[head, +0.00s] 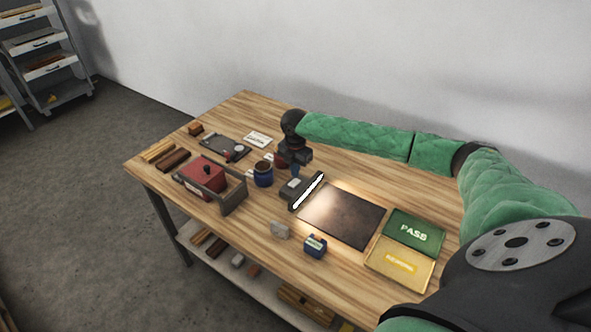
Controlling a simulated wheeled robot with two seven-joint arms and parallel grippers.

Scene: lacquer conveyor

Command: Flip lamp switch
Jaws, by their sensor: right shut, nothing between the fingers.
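The lamp (308,192) stands near the middle of the wooden table, with a bright white light strip slanting along its dark head. Its light falls on a dark brown mat (345,215) to its right. My right arm reaches in from the right across the back of the table, its wrist bent down. My right gripper (291,168) is shut and empty, just behind the lamp. The fingertips are small and partly lost against the dark lamp body, so I cannot tell whether they touch it. The lamp's switch cannot be made out. My left gripper is out of view.
A green PASS tray (413,230) and a yellow tray (400,262) lie right of the mat. A blue jar (263,174), a red box (204,174) in a grey holder and a dark board (223,148) stand left. A blue block (315,246) sits near the front edge.

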